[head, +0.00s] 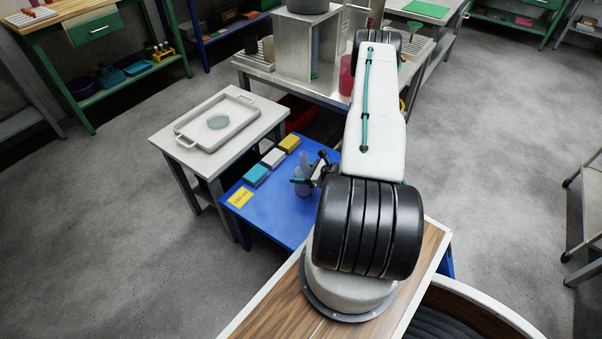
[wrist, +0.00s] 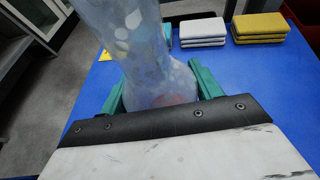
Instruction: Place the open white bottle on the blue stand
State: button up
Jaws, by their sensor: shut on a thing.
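The bottle (head: 303,187) is pale and translucent, with its narrow part upward in the head view. It also fills the upper middle of the wrist view (wrist: 135,45). My gripper (head: 301,181) is shut on it, with the green fingers on either side of it in the wrist view (wrist: 160,90). The blue stand (head: 275,205) is a low table with a flat blue top, and it spreads around the bottle in the wrist view (wrist: 250,75). The bottle is over or on this top; I cannot tell whether its base touches.
Teal, white (head: 273,158) and yellow stacks line the blue top's left side, with a yellow label (head: 240,197) nearby. A grey table (head: 170,135) left of it bears a white tray (head: 180,130) with a round translucent disc. A metal bench with a box-like cabinet (head: 300,45) stands behind.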

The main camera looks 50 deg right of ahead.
jog(key=o, duration=1.1)
jog(key=shift+f, duration=0.1)
jog(key=shift+c, duration=0.2)
